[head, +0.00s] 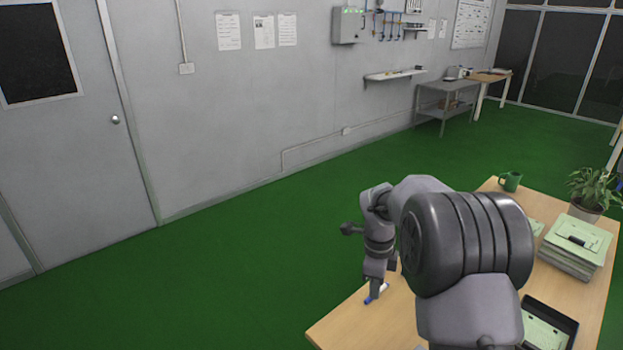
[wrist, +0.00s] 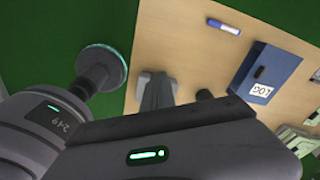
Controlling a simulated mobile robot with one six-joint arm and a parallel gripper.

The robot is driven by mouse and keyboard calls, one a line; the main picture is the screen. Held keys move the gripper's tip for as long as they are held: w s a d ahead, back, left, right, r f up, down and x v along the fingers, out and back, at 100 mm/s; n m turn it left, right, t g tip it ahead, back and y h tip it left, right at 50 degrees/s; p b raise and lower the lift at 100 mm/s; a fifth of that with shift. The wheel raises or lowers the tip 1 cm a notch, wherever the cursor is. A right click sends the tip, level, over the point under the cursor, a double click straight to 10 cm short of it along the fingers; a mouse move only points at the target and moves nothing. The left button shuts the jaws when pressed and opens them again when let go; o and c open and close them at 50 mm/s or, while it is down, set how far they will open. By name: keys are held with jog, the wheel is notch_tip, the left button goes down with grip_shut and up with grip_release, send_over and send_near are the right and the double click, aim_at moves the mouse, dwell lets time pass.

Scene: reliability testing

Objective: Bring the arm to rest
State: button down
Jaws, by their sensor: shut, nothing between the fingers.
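My arm reaches over the near left part of the wooden table in the head view. My gripper (head: 375,284) points down there, shut and empty. It also shows in the wrist view (wrist: 157,90), with its grey fingers close together over the tabletop. A blue and white marker (head: 376,294) lies on the table, just below the fingertips in the head view. In the wrist view the marker (wrist: 224,27) lies clear of the fingers, up and to their right. My arm hides part of the table in the head view.
A blue binder marked LOG (wrist: 263,72) lies near the marker. The wooden table (head: 336,325) also holds a green mug (head: 510,181), a potted plant (head: 592,187), a stack of green papers (head: 577,243) and a black tray (head: 549,304). Green floor is open left of the table.

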jog(key=s+a+r+n+t+y+b, duration=0.1)
jog(key=s+a+r+n+t+b, duration=0.15)
jog(key=s+r+n, duration=0.55)
jog(key=s+a+n+t+b, duration=0.1)
jog(key=s+n, duration=0.2)
jog(key=s, duration=0.4)
jog(key=s+a+r+n+t+y+b, duration=0.1)
jog(key=s+a+n+b, duration=0.1)
jog(key=s, duration=0.6)
jog(key=s+a+n+t+b, duration=0.1)
jog(key=s+a+n, duration=0.1)
jog(key=s+n, duration=0.3)
jog(key=shift+s+a+r+y, duration=0.25)
jog(key=shift+s+r+y, duration=0.15)
jog(key=shift+s, duration=0.75)
